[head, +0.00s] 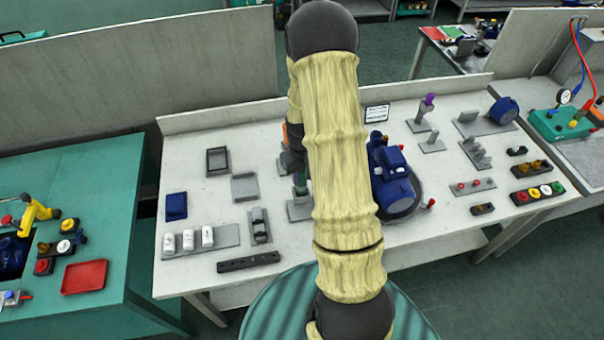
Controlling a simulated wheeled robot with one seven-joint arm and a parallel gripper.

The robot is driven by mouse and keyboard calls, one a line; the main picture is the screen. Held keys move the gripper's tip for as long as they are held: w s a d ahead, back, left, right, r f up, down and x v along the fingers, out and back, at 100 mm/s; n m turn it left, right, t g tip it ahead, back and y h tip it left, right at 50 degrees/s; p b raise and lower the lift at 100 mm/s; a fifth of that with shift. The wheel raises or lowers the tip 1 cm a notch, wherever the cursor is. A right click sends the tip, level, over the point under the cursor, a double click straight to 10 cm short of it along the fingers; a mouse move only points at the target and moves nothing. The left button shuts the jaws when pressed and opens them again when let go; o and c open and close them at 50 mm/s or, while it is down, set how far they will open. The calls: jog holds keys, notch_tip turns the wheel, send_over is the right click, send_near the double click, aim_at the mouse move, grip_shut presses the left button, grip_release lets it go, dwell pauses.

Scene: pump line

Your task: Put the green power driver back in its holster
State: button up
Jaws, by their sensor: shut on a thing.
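My gripper (293,163) is partly hidden behind my own arm, left of the arm's middle and over the white bench. It is shut on the green power driver, of which a narrow green part (299,185) shows just below the jaws. A grey stand (299,210), which looks like the holster, is directly below the green part. My arm hides its right side. I cannot tell whether the driver is inside the holster or just above it.
On the white bench (285,248), a grey fixture (259,225), white bottles (207,236) and a black bar (248,261) lie left of and nearer than the holster. A blue pump (392,175) stands right of my arm. Grey trays (244,187) lie left of the gripper.

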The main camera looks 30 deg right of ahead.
jog(key=shift+f+b, duration=0.4)
jog(key=shift+f, duration=0.5)
jog(key=o, duration=1.1)
jog(key=shift+r+p, duration=2.1)
jog(key=shift+r, duration=0.95)
